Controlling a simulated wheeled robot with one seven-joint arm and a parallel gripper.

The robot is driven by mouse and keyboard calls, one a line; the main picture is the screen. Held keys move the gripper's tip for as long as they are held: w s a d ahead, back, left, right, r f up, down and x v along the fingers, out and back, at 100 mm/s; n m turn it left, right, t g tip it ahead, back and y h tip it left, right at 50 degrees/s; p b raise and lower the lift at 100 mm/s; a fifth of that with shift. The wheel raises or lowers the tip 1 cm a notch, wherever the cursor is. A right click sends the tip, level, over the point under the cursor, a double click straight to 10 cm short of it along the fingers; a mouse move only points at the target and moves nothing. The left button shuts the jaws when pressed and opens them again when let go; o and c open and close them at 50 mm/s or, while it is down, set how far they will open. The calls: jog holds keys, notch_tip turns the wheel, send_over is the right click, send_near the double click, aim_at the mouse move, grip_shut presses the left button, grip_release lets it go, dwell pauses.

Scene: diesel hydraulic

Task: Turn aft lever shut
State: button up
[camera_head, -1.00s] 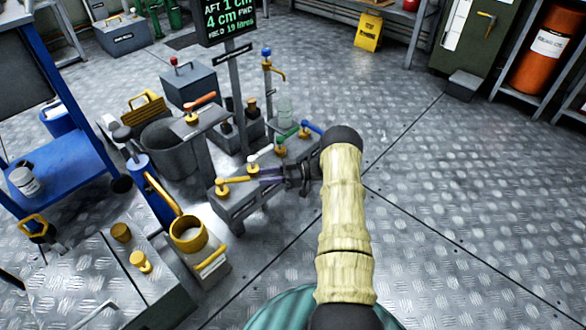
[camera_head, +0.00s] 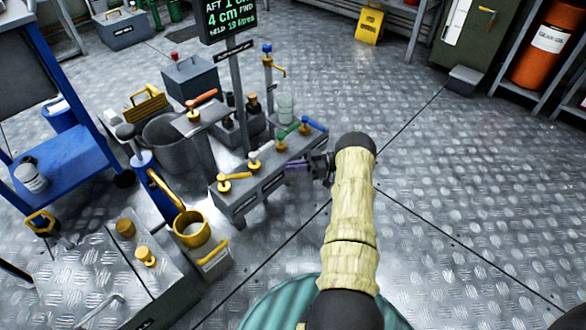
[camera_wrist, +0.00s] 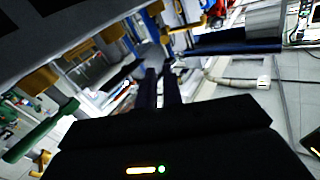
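A low grey manifold box (camera_head: 240,200) carries a row of levers on brass-coloured stems. They are a yellow lever (camera_head: 235,177) at the near left end, a white lever (camera_head: 262,153), a green lever (camera_head: 288,131) and a blue lever (camera_head: 313,124) at the far end. I cannot read which is the aft one. My gripper (camera_head: 290,165) is just right of the box, beside the white and green levers, and holds nothing. In the wrist view, my two dark fingers (camera_wrist: 160,88) stand a narrow gap apart. A green handle (camera_wrist: 35,138) shows at the left there.
A sign (camera_head: 228,18) on a post behind the box reads AFT 1 cm, 4 cm FWD and 19 litres. An orange-handled valve (camera_head: 201,98) and a grey bucket (camera_head: 175,145) stand left of the box. The floor at right is clear.

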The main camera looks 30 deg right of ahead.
jog(key=w+a+r+m+t+h+p, duration=0.1)
jog(key=w+r+t+h, duration=0.1)
jog(key=w+r, duration=0.2)
jog(key=w+a+r+m+t+h+p, duration=0.1)
jog(key=w+r+t+h, duration=0.1)
jog(key=w+r, duration=0.2)
jog(key=w+a+r+m+t+h+p, duration=0.1)
jog(key=w+r+h+p, duration=0.1)
jog(key=w+r, duration=0.2)
notch_tip(320, 180, up, 3)
jog(key=shift+w+a+r+t, duration=0.1)
jog(key=shift+w+t, duration=0.05)
jog(key=shift+t, duration=0.25)
grip_shut()
jog(key=w+a+r+m+t+h+p, duration=0.1)
jog(key=a+r+m+h+p, duration=0.25)
jog(key=r+h, duration=0.6)
jog(key=s+a+r+m+g+h+p, duration=0.2)
jog(key=s+a+r+m+g+p, duration=0.15)
jog(key=s+r, duration=0.6)
jog(key=s+a+r+m+g+p, duration=0.1)
jog(key=s+a+g, duration=0.2)
jog(key=s, duration=1)
jog(key=s+a+g+p, duration=0.2)
jog(key=s+a, duration=0.4)
jog(key=s, duration=0.8)
jog(key=shift+a+r+m+g+y+p, duration=0.3)
jog(key=shift+r+m+g+y, duration=0.1)
jog(key=shift+g, duration=0.45)
